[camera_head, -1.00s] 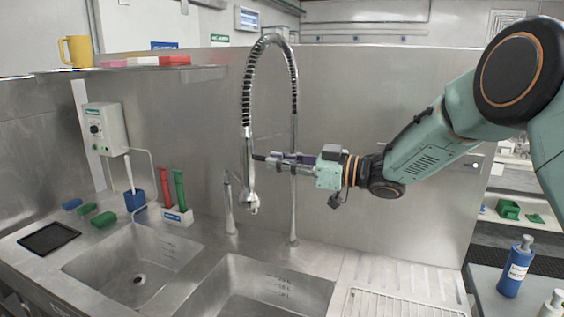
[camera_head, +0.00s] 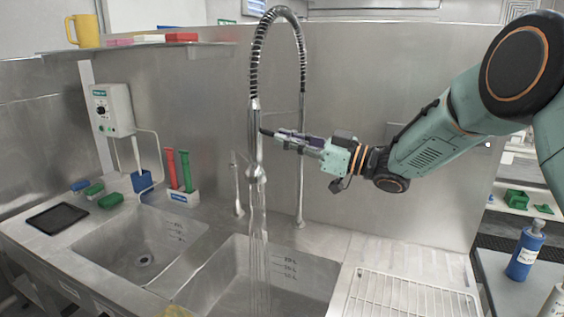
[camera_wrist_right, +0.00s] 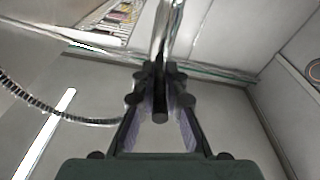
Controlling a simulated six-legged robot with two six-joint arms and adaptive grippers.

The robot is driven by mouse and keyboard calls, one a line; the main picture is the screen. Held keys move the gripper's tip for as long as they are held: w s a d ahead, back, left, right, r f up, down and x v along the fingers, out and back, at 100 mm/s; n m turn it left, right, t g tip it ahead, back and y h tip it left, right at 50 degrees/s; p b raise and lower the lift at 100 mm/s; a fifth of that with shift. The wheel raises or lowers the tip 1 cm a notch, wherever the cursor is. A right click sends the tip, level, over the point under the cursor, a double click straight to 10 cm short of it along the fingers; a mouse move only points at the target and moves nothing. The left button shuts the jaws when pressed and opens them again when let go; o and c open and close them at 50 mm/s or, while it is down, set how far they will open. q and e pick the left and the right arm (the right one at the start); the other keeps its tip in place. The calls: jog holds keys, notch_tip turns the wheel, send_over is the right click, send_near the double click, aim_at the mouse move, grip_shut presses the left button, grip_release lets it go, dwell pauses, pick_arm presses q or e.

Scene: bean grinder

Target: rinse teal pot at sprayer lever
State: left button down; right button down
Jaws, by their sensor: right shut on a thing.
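The sprayer (camera_head: 256,150) hangs nose down from its coiled spring hose over the right basin. A stream of water (camera_head: 258,240) falls from it into that basin. My right gripper (camera_head: 276,136) reaches in from the right at the sprayer's height and is shut on the dark sprayer lever, mostly hidden by the fingers. In the right wrist view the lever's dark round end (camera_wrist_right: 160,117) shows between the fingers, with the shiny sprayer body (camera_wrist_right: 166,35) beyond. The teal pot is not visible in these frames. My left gripper is not in view.
The left basin (camera_head: 140,250) is empty. A white drying rack (camera_head: 410,298) lies right of the right basin (camera_head: 312,272). Red and green brushes (camera_head: 186,170) stand behind the left basin. A yellow mug (camera_head: 83,31) stands on the shelf. A blue bottle (camera_head: 525,250) stands far right.

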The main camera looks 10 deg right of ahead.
jog(key=c, duration=1.8)
grip_release()
jog(key=shift+d, duration=0.1)
jog(key=o, duration=0.4)
jog(key=shift+s+d, duration=0.2)
jog(key=shift+a, duration=0.15)
jog(key=shift+w, duration=0.15)
jog(key=v, duration=1.2)
jog(key=shift+a+f, duration=0.1)
